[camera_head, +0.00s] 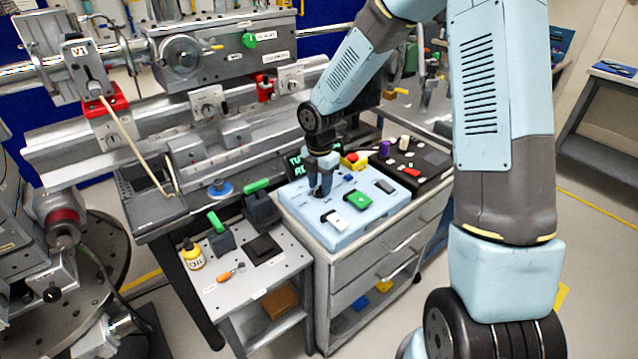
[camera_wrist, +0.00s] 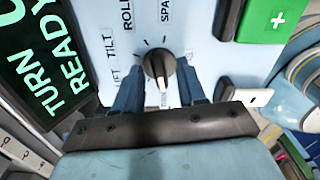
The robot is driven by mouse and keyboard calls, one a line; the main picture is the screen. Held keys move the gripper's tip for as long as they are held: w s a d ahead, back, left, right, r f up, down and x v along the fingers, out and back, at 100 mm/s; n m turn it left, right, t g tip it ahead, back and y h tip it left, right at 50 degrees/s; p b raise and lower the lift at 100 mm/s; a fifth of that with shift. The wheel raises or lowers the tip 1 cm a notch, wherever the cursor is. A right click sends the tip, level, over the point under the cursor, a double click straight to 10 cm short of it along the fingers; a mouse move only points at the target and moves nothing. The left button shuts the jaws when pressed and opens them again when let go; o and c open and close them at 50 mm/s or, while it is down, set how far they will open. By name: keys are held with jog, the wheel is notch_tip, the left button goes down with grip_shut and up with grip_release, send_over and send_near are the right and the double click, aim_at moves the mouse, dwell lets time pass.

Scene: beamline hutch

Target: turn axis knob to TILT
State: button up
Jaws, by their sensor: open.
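I cannot tell surely which label the knob points at. My gripper (camera_wrist: 160,84) is open, with one blue finger on each side of the knob; contact is not clear. In the head view my gripper (camera_head: 319,188) points down at the light blue control box (camera_head: 345,235) and hides the knob there.
A dark screen (camera_wrist: 38,70) with green text, TURN and READY legible, stands left of the knob. A red emergency button (camera_head: 354,160) sits close behind my gripper.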

jog(key=shift+f, duration=0.1)
jog(key=shift+c, duration=0.3)
grip_shut()
jog(key=shift+a, duration=0.15)
